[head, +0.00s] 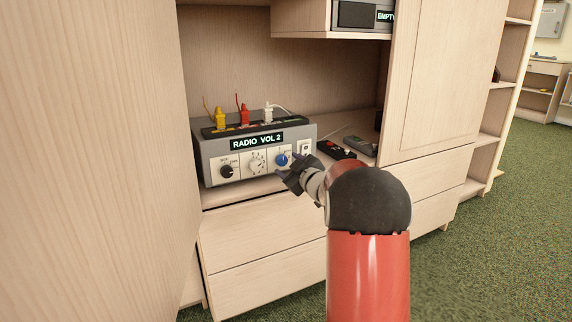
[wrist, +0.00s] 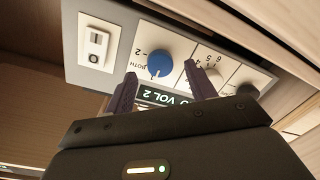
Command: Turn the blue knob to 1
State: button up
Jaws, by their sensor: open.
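The blue knob (head: 282,160) is on the front panel of a grey radio box (head: 206,163) in the cabinet. The box's lit display (head: 257,142) reads "RADIO VOL 2". In the wrist view, upside down, the blue knob (wrist: 159,56) has "2" and "BOTH" labels near it; a small light mark shows at its edge near the display. My gripper (head: 286,180) is just in front of the panel by the knob. In the wrist view my gripper (wrist: 160,76) is open, its purple fingers on either side of the knob's line, apparently not gripping it.
A white dial (head: 256,161) and a black knob (head: 227,171) are left of the blue knob; a rocker switch (head: 305,148) is to its right. Yellow, red and white plugs stand on top. Remotes (head: 335,149) lie on the shelf. A shelf unit overhangs above; a large wood panel stands left.

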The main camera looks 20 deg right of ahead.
jog(key=s, duration=0.5)
jog(key=shift+s+d+r, duration=0.1)
jog(key=shift+d, duration=0.1)
jog(key=s+a+r+m+g+h+p, duration=0.45)
jog(key=s+a+r, duration=0.25)
jog(key=s+r, duration=0.3)
jog(key=s+a+f+m+g+y+p, duration=0.1)
jog(key=s+a+g+p, duration=0.1)
jog(key=s+a, duration=0.3)
jog(key=s+a+f+m+g+y+p, duration=0.1)
jog(key=s+a, duration=0.4)
jog(key=s, duration=0.9)
jog(key=s+a+f+m+g+y+p, duration=0.1)
jog(key=s+a+f+g+p, duration=0.1)
jog(key=s, duration=0.7)
jog(key=a+f+g, duration=0.1)
jog(key=a+g, duration=0.1)
jog(key=a, duration=0.1)
jog(key=shift+s+f+p, duration=0.15)
jog(key=shift+f+p, duration=0.1)
jog(key=shift+p, duration=0.05)
